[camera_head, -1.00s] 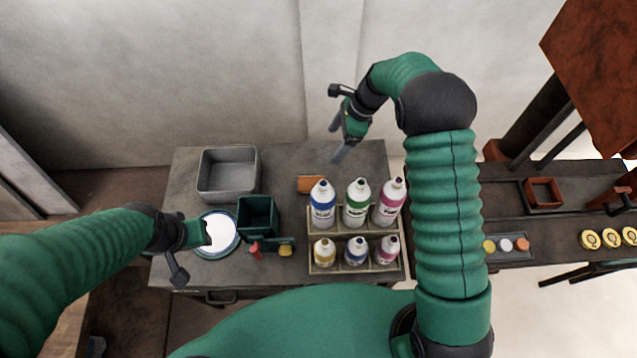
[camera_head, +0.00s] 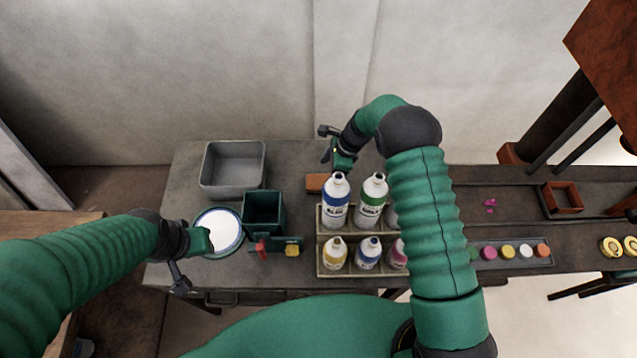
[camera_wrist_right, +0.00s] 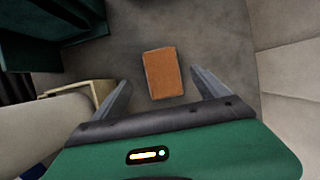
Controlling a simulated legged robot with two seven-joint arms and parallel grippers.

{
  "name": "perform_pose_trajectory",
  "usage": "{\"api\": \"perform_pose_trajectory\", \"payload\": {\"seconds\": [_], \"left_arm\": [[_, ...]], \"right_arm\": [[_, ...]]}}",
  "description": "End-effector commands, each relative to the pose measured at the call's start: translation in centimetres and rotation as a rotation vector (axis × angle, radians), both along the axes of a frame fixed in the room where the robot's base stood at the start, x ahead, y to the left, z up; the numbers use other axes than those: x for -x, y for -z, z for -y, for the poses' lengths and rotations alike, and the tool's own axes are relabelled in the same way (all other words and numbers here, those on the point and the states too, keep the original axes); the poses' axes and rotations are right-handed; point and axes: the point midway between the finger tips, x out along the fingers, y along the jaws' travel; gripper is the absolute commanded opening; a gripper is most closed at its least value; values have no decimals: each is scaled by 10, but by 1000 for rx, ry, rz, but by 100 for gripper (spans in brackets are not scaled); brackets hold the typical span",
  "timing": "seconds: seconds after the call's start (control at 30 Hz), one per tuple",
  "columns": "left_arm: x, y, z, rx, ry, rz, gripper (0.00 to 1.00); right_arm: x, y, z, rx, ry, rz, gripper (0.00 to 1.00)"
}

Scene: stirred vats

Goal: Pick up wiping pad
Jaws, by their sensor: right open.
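The wiping pad, an orange-brown block (camera_head: 316,182), lies flat on the grey table behind the bottle rack. In the right wrist view the pad (camera_wrist_right: 163,73) shows whole, beyond and between my right gripper's two fingertips. My right gripper (camera_head: 337,165) is open and empty, above the table's back edge near the pad, apart from it. My left gripper (camera_head: 203,242) is over the left edge of a round white-topped container (camera_head: 223,228); its fingers are not clear enough to show whether they are open.
The rack (camera_head: 325,262) of labelled bottles stands in front of the pad, partly hidden by my right arm. A grey tub (camera_head: 233,165) and a dark green bin (camera_head: 263,208) stand to the left. The wall (camera_head: 240,70) is behind the table.

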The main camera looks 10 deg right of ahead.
Motion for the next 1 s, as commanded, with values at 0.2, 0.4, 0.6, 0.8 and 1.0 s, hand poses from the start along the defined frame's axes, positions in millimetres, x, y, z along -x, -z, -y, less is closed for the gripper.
{"api": "perform_pose_trajectory", "payload": {"seconds": [0.2, 0.4, 0.6, 0.8, 1.0], "left_arm": [[0, -6, 0, 0, 0, 0, 36], [0, -7, 0, 0, 1, 0, 36], [0, -7, 0, 0, 1, 0, 36], [0, -5, 0, 0, 0, 0, 36], [0, -2, 0, 0, 0, 0, 36]], "right_arm": [[-3, 29, -6, -3, 1, -3, 85], [-7, 53, -16, 0, 1, 0, 85], [-7, 53, -18, 1, 1, 0, 85], [-7, 55, -17, 0, 1, 1, 85], [-7, 58, -16, -1, 2, -1, 85]]}}
